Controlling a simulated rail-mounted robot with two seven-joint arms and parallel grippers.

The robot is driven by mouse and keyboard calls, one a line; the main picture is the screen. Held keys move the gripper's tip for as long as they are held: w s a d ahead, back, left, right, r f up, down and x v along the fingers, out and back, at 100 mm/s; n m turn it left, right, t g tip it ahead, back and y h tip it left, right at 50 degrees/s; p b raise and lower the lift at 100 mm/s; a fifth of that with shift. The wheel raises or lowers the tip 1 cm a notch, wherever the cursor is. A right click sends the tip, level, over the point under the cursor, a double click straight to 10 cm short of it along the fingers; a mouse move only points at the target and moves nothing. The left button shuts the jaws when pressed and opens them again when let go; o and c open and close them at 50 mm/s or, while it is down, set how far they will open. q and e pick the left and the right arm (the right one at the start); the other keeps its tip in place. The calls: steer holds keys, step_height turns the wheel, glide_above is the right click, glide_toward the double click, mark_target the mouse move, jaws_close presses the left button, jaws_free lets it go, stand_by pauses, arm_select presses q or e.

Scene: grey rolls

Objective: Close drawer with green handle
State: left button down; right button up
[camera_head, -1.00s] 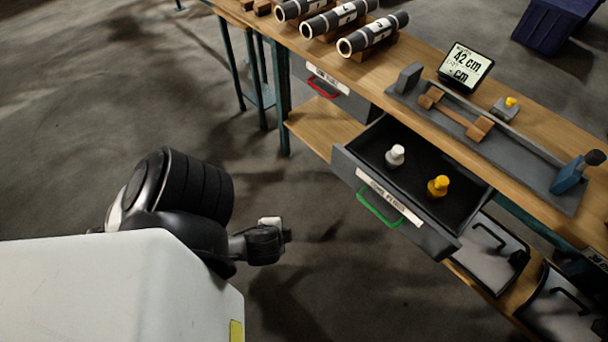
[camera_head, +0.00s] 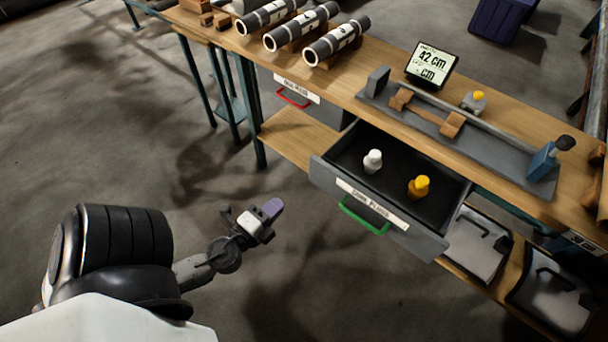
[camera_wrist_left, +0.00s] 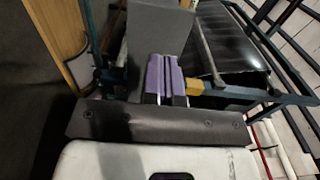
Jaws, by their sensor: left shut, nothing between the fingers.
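The grey drawer (camera_head: 418,238) with the green handle (camera_head: 362,215) is pulled out from under the wooden workbench in the head view. A white bottle (camera_head: 372,162) and a yellow bottle (camera_head: 418,188) stand inside it. My left gripper (camera_head: 272,208) is to the left of the drawer front, apart from the handle, with its purple fingers together and empty. The fingers also show in the left wrist view (camera_wrist_left: 165,76), where I cannot make out the green handle. My right gripper is not in view.
A drawer with a red handle (camera_head: 293,97) is shut farther left under the bench (camera_head: 340,85). A lower wooden shelf (camera_head: 300,135) lies left of the open drawer. Grey cases (camera_head: 478,245) sit below right. Open floor lies before the drawer.

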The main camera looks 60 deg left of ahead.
mark_target(311, 171)
arm_select(q)
steer(key=x, duration=1)
steer(key=shift+w, duration=0.1)
steer(key=shift+x, duration=0.85)
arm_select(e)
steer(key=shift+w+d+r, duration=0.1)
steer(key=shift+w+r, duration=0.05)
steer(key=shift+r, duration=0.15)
